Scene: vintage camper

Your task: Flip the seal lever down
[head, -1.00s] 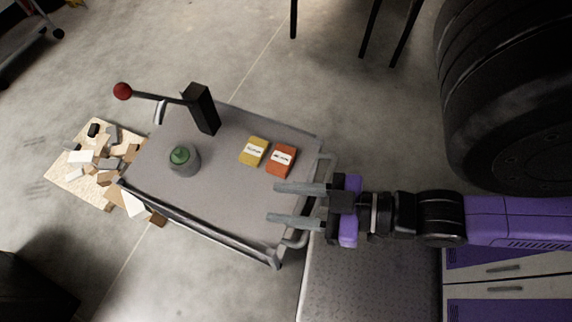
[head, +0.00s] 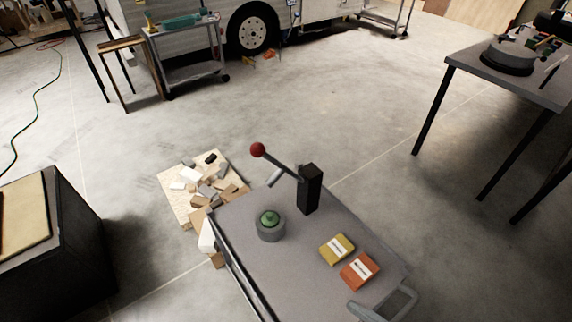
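The seal lever (head: 277,162) is a thin dark arm with a red ball (head: 257,150) at its free end. It is joined to a black upright post (head: 310,188) on a grey cart top (head: 290,255). The lever slants up and to the left from the post, its ball raised. A short light metal rod (head: 274,177) hangs below the lever. A grey round container with a green knobbed top (head: 269,222) stands on the cart, left of the post and below the lever. My gripper is outside the head view.
A yellow packet (head: 337,248) and an orange packet (head: 359,271) lie on the cart near its handle (head: 398,302). A board with several scrap blocks (head: 205,190) is on the floor left of the cart. A dark table (head: 515,85) stands at right; floor between is clear.

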